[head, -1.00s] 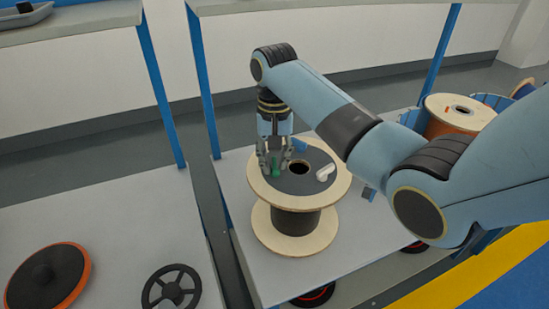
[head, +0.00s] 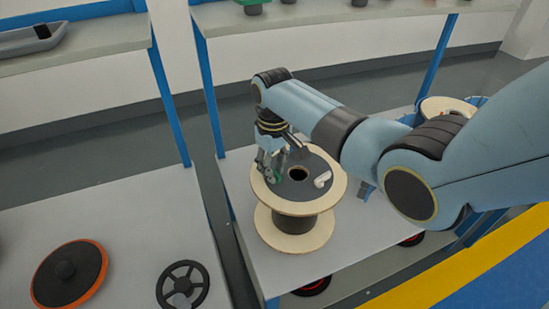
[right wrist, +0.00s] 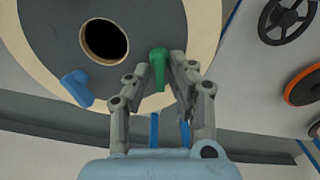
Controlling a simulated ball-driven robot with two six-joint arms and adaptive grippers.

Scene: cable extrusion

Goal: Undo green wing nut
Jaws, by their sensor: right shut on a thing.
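The green wing nut (head: 279,177) is on the dark top face of a cable spool (head: 299,209), left of the spool's centre hole. My right gripper (head: 272,173) reaches down to it, tilted, with its fingers shut on it. In the right wrist view the green wing nut (right wrist: 159,68) sits between the fingertips (right wrist: 165,58). I cannot tell whether it is still seated on the spool. A blue wing nut (right wrist: 78,87) lies on the face across from it. A white wing nut (head: 322,179) is right of the hole. My left gripper is out of view.
The spool stands on a grey table (head: 338,235). A black handwheel (head: 182,287) and an orange-rimmed black disc (head: 70,274) lie on the left table. Another spool (head: 447,106) is at the back right. Shelves run behind.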

